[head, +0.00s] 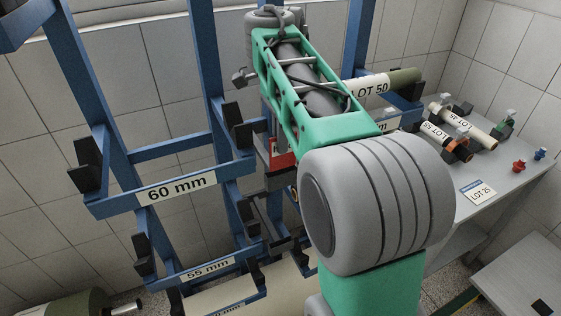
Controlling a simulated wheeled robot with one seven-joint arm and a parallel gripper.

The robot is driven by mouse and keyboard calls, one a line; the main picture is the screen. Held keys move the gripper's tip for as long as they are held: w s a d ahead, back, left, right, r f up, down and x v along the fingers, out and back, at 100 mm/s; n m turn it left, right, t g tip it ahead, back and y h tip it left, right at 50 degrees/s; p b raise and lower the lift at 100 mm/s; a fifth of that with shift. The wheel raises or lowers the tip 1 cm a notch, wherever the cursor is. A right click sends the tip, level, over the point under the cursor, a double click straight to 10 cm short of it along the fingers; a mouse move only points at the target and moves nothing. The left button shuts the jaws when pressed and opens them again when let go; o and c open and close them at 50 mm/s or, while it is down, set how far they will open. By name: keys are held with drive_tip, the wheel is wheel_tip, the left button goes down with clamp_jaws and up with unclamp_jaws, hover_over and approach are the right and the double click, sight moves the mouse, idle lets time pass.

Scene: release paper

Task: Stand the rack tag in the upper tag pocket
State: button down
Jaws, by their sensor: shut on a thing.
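My green and grey arm fills the middle of the view and covers most of my gripper (279,181). Only a dark part of the gripper shows left of the arm's big grey joint, in front of the blue rack. A small red piece (283,153), apparently the rack tag, shows beside it, partly hidden by the arm. The gripper is shut, apparently on this tag; the fingertips are not clearly seen. The blue rack (147,152) stands at left and centre. I cannot make out the upper tag pocket, which may be behind my arm.
Rack rails carry labels "60 mm" (176,188) and "55 mm" (208,269), with black cradles projecting. A roll marked LOT 50 (405,77) lies behind my arm. A grey table (513,181) at right holds rolls LOT 55 (437,131) and LOT 45 (474,128), and a LOT 25 card (478,191).

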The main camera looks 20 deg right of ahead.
sight(281, 168)
drive_tip(key=shift+f+b, duration=2.35)
drive_tip(key=shift+f, duration=0.4)
drive_tip(key=c, duration=1.6)
unclamp_jaws()
drive_tip(key=shift+r, duration=0.1)
wheel_tip(281, 168, up, 8)
drive_tip(key=p, duration=0.6)
drive_tip(key=shift+f+p, duration=0.2)
drive_tip(key=shift+p, duration=0.2)
